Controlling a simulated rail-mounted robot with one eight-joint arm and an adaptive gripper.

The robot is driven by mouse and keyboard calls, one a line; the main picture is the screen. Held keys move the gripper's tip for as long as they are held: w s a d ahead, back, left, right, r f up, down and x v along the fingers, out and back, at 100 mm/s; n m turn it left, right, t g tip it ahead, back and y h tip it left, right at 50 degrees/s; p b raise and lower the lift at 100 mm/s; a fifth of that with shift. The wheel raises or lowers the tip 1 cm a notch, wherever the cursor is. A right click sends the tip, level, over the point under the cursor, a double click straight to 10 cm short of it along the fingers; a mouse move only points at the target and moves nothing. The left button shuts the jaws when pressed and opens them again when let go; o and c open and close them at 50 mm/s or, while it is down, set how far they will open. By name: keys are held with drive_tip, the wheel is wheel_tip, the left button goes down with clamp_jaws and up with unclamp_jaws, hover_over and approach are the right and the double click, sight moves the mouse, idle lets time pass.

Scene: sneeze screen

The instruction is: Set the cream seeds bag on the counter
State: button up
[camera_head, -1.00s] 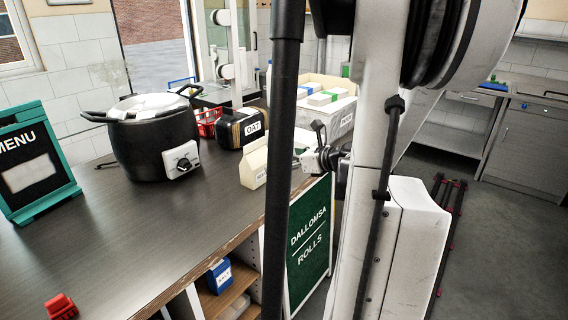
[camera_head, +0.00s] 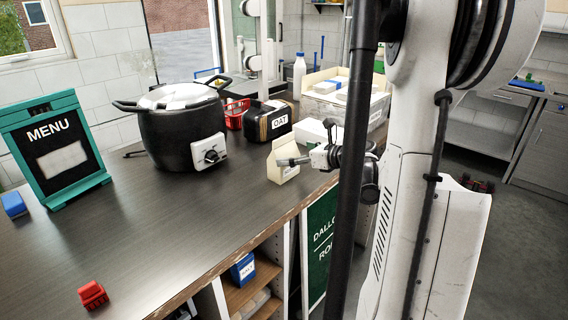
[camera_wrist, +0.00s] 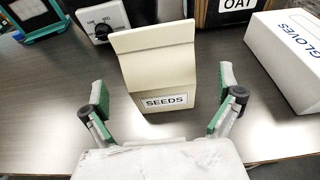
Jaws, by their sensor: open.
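The cream seeds bag (camera_wrist: 158,65) stands upright on the counter (camera_wrist: 60,120) in the wrist view, its SEEDS label facing my gripper. In the head view the bag (camera_head: 284,158) stands near the counter's front edge, partly hidden by my gripper (camera_head: 302,160). In the wrist view my gripper (camera_wrist: 163,100) is open, with one green-padded finger on each side of the bag's lower part. A gap shows between each finger and the bag, and nothing is gripped.
A white gloves box (camera_wrist: 290,60) stands right of the bag, and a dark OAT container (camera_head: 268,121) is behind it. A black cooker (camera_head: 180,125) stands left. A menu board (camera_head: 55,150) and red clip (camera_head: 92,294) are farther left. The counter's front middle is clear.

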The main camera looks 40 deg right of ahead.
sight(285, 140)
drive_tip(key=x, duration=0.5)
drive_tip(key=shift+a+f, duration=0.1)
drive_tip(key=c, duration=1.5)
drive_tip(key=shift+c, duration=0.2)
drive_tip(key=shift+r, duration=0.2)
drive_tip(key=shift+r, duration=0.6)
wheel_tip(285, 140, up, 3)
drive_tip(key=a+r+p, duration=0.1)
drive_tip(key=a+r, duration=0.5)
drive_tip(key=a, duration=0.5)
drive_tip(key=shift+a+r, duration=0.25)
drive_tip(key=shift+a, duration=0.05)
